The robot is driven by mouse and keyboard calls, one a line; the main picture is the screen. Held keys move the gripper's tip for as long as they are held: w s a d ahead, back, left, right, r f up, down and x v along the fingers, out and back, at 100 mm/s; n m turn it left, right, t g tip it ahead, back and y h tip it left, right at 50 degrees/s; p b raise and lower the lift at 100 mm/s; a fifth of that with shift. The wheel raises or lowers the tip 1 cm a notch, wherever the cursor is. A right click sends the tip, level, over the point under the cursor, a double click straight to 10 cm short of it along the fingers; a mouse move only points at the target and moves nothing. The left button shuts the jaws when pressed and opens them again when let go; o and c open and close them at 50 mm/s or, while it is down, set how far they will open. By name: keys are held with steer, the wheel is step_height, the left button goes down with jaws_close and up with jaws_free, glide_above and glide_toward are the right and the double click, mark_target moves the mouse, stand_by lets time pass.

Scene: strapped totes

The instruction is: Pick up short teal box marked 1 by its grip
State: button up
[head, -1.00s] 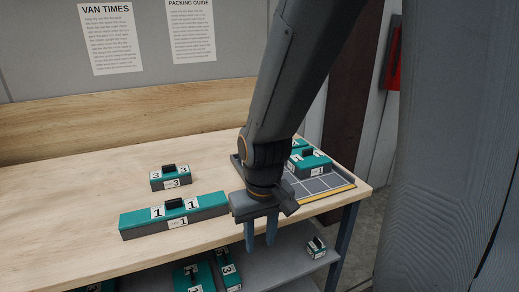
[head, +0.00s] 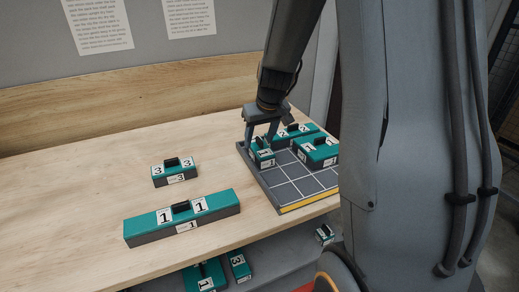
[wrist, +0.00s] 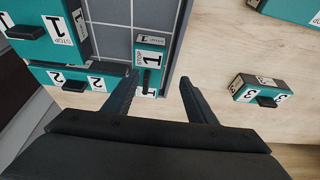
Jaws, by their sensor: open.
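The short teal box marked 1 (head: 262,158) sits at the back left corner of the gridded tray (head: 290,180). In the wrist view the short box (wrist: 151,48) shows ahead of the fingers, its black grip on top. My gripper (head: 260,142) is open and empty above this box, pointing down. In the wrist view my gripper (wrist: 158,76) has one fingertip near each side of the box's near end. I cannot tell whether the fingers reach down around the grip.
On the tray, a teal box marked 2 (head: 300,131) and a larger box marked 1 (head: 318,155) stand close by. A long box marked 1 (head: 182,218) and a box marked 3 (head: 173,172) stand on the table. More boxes lie on the shelf below.

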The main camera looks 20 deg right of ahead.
mark_target(259, 146)
steer(key=shift+w+d+f, duration=0.15)
steer(key=shift+w+d, duration=0.4)
steer(key=shift+w+d+f, duration=0.15)
steer(key=shift+w+d, duration=0.35)
steer(key=shift+w, duration=0.05)
steer(key=shift+p+x, duration=1)
steer(key=shift+x, duration=2.8)
steer(key=shift+w+d+r, duration=0.1)
steer(key=shift+w, duration=0.1)
steer(key=c, duration=0.9)
steer(key=shift+r, duration=0.1)
steer(key=shift+c, duration=0.2)
